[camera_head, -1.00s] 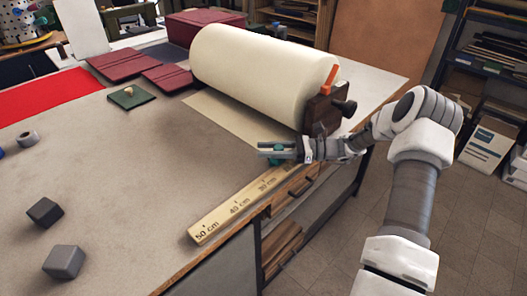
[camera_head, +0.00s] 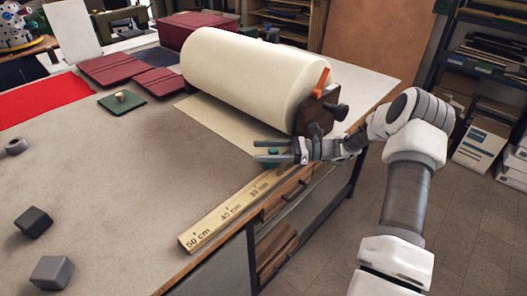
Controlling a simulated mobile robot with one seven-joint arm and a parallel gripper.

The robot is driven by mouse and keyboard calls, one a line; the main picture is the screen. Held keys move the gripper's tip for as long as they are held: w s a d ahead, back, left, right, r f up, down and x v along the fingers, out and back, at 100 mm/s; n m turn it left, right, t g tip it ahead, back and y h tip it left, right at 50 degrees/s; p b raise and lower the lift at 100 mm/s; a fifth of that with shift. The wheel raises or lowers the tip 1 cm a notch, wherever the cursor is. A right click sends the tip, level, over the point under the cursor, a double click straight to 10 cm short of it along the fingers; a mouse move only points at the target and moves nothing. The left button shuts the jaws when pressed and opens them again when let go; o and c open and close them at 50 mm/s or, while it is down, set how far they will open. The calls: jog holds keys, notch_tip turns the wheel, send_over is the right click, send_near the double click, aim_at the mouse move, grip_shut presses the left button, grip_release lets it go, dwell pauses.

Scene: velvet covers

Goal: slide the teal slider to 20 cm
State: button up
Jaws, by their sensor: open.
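The teal slider (camera_head: 272,151) sits on the wooden ruler (camera_head: 208,228) along the table's front edge. The ruler reads 50, 40 and 30 cm from its near end. The slider is beyond the 30 cm label, towards the paper roll. Any marks farther along are hidden by my gripper, so I cannot read its exact position. My gripper (camera_head: 268,151) is open, its two fingers pointing left on either side of the slider. I cannot tell whether they touch it.
A large cream paper roll (camera_head: 245,80) lies close behind my gripper, with a dark wooden end block (camera_head: 315,112) and orange lever (camera_head: 321,82). Dark blocks (camera_head: 50,272) lie at the left. The tabletop left of the ruler is mostly clear.

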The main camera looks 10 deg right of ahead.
jog(key=v, duration=1.7)
jog(key=shift+d, duration=0.2)
